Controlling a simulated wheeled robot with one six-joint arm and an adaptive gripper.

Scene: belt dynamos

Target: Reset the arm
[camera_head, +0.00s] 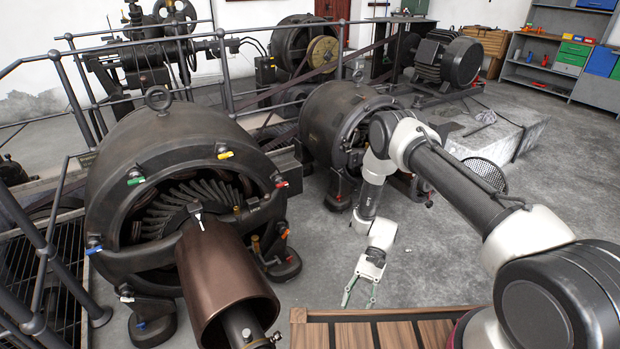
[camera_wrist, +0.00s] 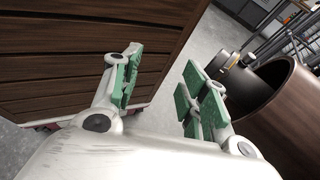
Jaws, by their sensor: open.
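My gripper (camera_head: 360,292) hangs at the end of my white and black arm, right of the large front dynamo, and points down toward the concrete floor. Its fingers have green pads and stand apart with nothing between them. In the wrist view my gripper (camera_wrist: 158,85) shows the same open gap, with floor behind it. My arm bends at an elbow in front of the second dynamo (camera_head: 325,115) and hides part of it.
The large dynamo (camera_head: 130,165) with a brown cylinder (camera_head: 222,265) stands at the left. A slatted wooden surface (camera_head: 400,335) lies at the bottom; wooden slats (camera_wrist: 80,50) also show in the wrist view. Railings (camera_head: 150,38) run behind. Open floor (camera_head: 440,250) lies right of the gripper.

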